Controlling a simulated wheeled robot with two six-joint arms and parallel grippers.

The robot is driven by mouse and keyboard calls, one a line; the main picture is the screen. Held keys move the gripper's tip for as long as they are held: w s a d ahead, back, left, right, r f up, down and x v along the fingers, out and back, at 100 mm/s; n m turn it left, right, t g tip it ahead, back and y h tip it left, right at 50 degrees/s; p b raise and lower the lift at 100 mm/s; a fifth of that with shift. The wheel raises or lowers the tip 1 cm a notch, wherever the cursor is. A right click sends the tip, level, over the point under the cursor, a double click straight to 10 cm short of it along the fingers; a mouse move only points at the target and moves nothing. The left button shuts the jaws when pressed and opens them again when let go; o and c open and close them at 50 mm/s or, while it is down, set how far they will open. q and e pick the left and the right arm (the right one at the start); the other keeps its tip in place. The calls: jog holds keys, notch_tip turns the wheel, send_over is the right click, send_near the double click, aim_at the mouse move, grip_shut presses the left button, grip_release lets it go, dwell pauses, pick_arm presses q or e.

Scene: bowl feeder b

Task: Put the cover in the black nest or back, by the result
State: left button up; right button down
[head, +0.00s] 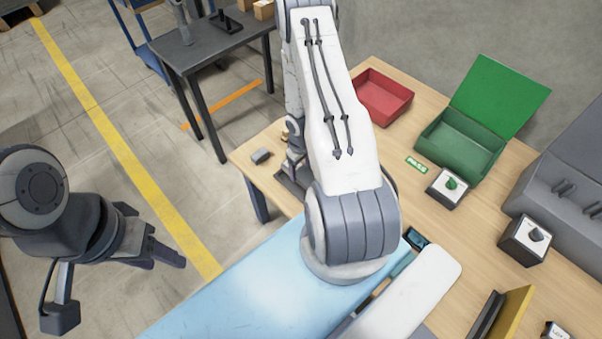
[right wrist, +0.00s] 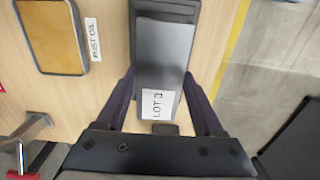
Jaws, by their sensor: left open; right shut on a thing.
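In the right wrist view a dark grey cover (right wrist: 163,60) with a white lot label lies between my right gripper's fingers (right wrist: 164,112). The fingers are shut on its sides. The black nest (right wrist: 144,8) shows around and beyond the cover; I cannot tell whether the cover is seated in it or held just above. In the head view my right arm hides most of this spot, and only a dark edge of the nest (head: 288,187) shows. My left gripper (head: 165,245) is open and empty, over the floor left of the table.
A small grey block (head: 261,156) lies near the table's left edge. A blue mat (head: 235,300) covers the front. A tan-filled tray (right wrist: 50,37) lies beside the nest.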

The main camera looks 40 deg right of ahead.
aim_at(301, 176)
jog(key=shift+f+b, duration=1.95)
jog(key=shift+f, duration=0.1)
jog(key=shift+f, duration=0.15)
grip_release()
